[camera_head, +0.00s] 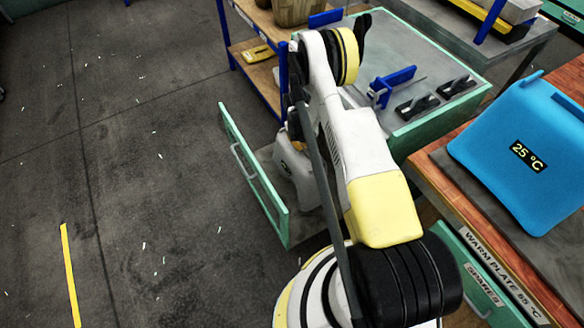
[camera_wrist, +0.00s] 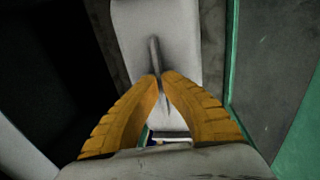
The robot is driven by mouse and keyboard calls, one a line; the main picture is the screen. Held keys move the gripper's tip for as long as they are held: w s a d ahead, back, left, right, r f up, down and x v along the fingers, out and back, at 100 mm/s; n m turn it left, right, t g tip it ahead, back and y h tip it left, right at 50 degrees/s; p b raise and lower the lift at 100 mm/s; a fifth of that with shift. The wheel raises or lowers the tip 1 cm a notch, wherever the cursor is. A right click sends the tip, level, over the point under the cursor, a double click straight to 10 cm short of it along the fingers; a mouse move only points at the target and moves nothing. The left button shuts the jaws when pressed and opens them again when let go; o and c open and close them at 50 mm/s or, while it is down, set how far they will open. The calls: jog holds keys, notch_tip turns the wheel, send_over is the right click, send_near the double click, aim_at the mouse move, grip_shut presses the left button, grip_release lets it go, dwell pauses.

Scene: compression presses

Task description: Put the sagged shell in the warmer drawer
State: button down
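A drawer with a green-edged front (camera_head: 255,180) and a pale handle stands pulled open under the green bench; no label shows on it. My gripper (camera_wrist: 161,74) reaches down inside this drawer; in the head view its fingertips are hidden. In the wrist view its orange fingers come together around a thin grey upright grip (camera_wrist: 155,52). The grip stands on a pale, smooth piece (camera_wrist: 130,25) below the fingers. I cannot tell whether this piece is the sagged shell, or whether it rests on the drawer floor.
Dark plates with handles (camera_head: 415,105) and a blue clamp (camera_head: 392,82) lie on the green bench (camera_head: 440,45). A blue cover reading 25 °C (camera_head: 525,150) sits on the wooden bench at right. A closed drawer labelled SPARES (camera_head: 482,285) is below it.

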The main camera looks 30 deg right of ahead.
notch_tip(320, 180, down, 7)
jog(key=b, duration=0.2)
jog(key=shift+d+b, duration=0.15)
jog(key=shift+b, duration=0.15)
jog(key=c, duration=1.6)
grip_release()
